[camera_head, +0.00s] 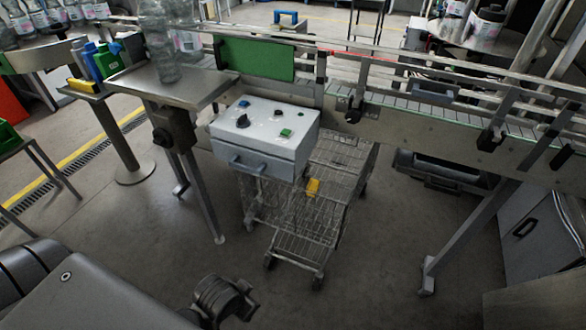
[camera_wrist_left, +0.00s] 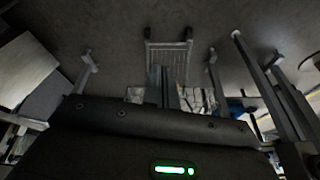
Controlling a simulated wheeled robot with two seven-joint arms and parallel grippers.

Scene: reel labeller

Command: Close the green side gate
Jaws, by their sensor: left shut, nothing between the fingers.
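The green side gate (camera_head: 255,58) is a flat green panel in the head view, upright at the left end of the conveyor rail, behind the control box. From this view I cannot tell how far it is swung. My left gripper (camera_wrist_left: 164,86) shows in the left wrist view as dark, narrow fingers, shut and empty. It points towards the floor and a wire cart, with nothing touching the fingertips. The gate is not visible in the left wrist view. My right gripper is not in view.
A white control box (camera_head: 264,138) with buttons stands in front of the gate. A steel side table (camera_head: 172,88) with clear bottles is left of it. A wire cart (camera_head: 300,245) stands below the box. The conveyor (camera_head: 440,108) runs right.

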